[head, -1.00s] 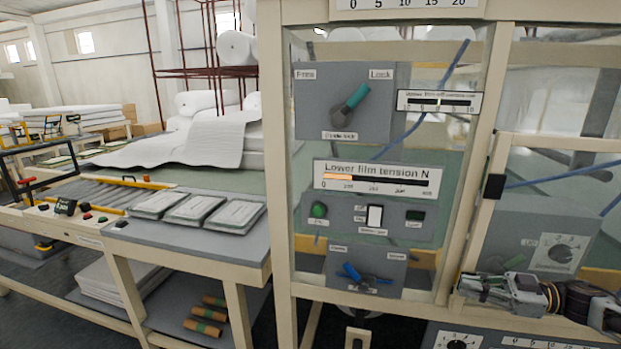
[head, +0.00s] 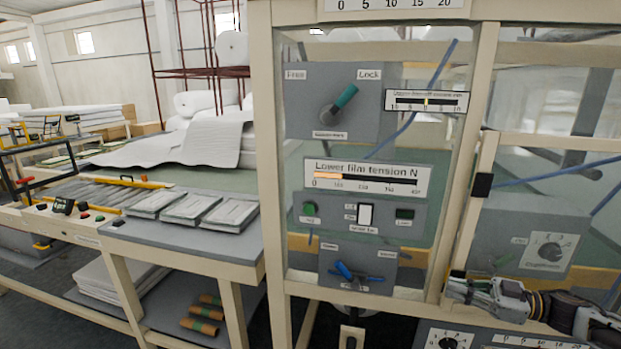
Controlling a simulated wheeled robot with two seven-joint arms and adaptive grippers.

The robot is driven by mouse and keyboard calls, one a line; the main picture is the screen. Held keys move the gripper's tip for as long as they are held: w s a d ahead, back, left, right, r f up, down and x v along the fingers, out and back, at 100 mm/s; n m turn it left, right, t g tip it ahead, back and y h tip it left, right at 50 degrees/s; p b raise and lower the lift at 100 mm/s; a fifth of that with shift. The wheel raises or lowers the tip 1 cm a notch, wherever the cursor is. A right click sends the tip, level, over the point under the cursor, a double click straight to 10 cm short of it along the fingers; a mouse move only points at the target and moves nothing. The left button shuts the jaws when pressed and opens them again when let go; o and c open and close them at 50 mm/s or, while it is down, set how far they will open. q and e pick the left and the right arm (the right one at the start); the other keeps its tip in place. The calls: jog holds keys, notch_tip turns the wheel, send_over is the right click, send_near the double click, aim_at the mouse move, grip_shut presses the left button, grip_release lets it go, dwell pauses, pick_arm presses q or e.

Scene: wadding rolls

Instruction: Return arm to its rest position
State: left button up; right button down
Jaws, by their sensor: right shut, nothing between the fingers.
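My right gripper (head: 458,288) is at the lower right of the head view, in front of the cream machine frame. It is shut and empty. It is apart from the controls, to the right of the blue-handled lever (head: 346,270) on the lower panel. My right arm comes in from the right edge. A teal-handled lever (head: 345,98) on the upper panel points up and right toward the "Lock" label. My left gripper is not in view.
The cream frame (head: 265,150) holds the control panels and a lower film tension gauge (head: 367,180). A bench (head: 190,238) with several flat packs stands at left. White wadding rolls (head: 195,103) lie behind. A dial panel (head: 545,250) is at right.

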jog(key=w+a+f+m+t+h, duration=0.2)
jog(key=a+f+m+t+h, duration=0.65)
jog(key=a+f, duration=0.45)
jog(key=s+f+m+g+h, duration=0.1)
jog(key=s+f+g+h, duration=0.2)
jog(key=s, duration=0.5)
jog(key=s+f+m+g+h, duration=0.25)
jog(key=s+g, duration=0.25)
jog(key=s, duration=0.4)
jog(key=s+f+m+g+h, duration=0.1)
jog(key=s+f+g+h, duration=0.1)
jog(key=s+f+g, duration=0.45)
jog(key=s+f+t, duration=0.1)
jog(key=s+f, duration=0.2)
jog(key=f, duration=2.6)
jog(key=s+d+f, duration=0.2)
jog(key=s+f, duration=0.8)
jog(key=s, duration=0.1)
jog(key=s+d+f+g, duration=0.1)
jog(key=s+d+f, duration=0.2)
jog(key=s+f, duration=0.8)
jog(key=shift+s+d+n, duration=0.2)
jog(key=shift+s+n, duration=0.1)
jog(key=shift+n, duration=0.1)
